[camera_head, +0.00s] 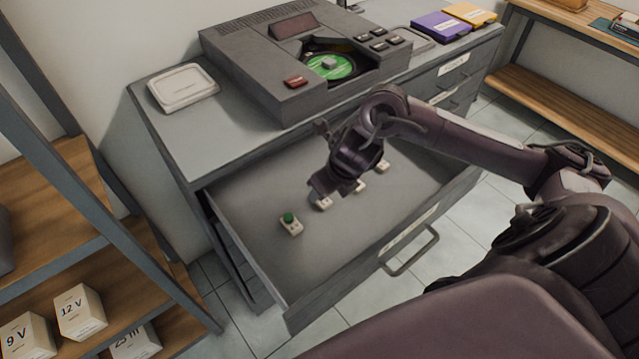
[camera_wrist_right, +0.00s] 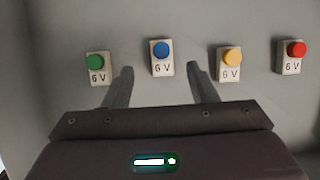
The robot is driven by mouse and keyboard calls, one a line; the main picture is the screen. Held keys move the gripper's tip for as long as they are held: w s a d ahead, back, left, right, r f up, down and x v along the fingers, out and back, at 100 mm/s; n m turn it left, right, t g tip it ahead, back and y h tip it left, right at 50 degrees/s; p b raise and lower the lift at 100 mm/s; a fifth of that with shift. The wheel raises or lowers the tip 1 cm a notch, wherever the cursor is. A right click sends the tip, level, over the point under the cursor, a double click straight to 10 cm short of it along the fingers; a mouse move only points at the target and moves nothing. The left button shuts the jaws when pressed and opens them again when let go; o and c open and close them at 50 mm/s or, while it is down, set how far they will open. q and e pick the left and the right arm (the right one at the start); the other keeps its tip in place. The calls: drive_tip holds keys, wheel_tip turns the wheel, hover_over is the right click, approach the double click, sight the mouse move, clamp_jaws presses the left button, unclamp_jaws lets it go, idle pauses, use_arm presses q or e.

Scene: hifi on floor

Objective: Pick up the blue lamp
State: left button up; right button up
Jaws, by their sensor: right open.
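The blue lamp (camera_wrist_right: 162,50), a blue dome on a white base marked 6 V, stands in the open drawer in the right wrist view. In the head view a white base (camera_head: 323,202) shows just below my right gripper (camera_head: 322,188), its top hidden by the gripper. In the right wrist view my right gripper (camera_wrist_right: 160,72) is open and empty, with its fingers to either side of the blue lamp's line and the lamp just beyond the tips. I cannot tell the exact height gap. My left gripper is not in view.
A green lamp (camera_wrist_right: 95,64) is left of the blue one; a yellow lamp (camera_wrist_right: 230,60) and a red lamp (camera_wrist_right: 294,52) are to its right. The drawer (camera_head: 240,195) has raised walls. The cabinet top with a grey hifi player (camera_head: 270,75) overhangs its back.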

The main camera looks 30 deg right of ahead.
drive_tip(key=x, duration=0.4)
drive_tip(key=shift+s+d+f, duration=0.1)
drive_tip(key=shift+f, duration=0.35)
drive_tip(key=shift+w+f, duration=0.25)
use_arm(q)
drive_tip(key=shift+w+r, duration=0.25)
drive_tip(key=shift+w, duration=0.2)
use_arm(e)
drive_tip(key=c, duration=1)
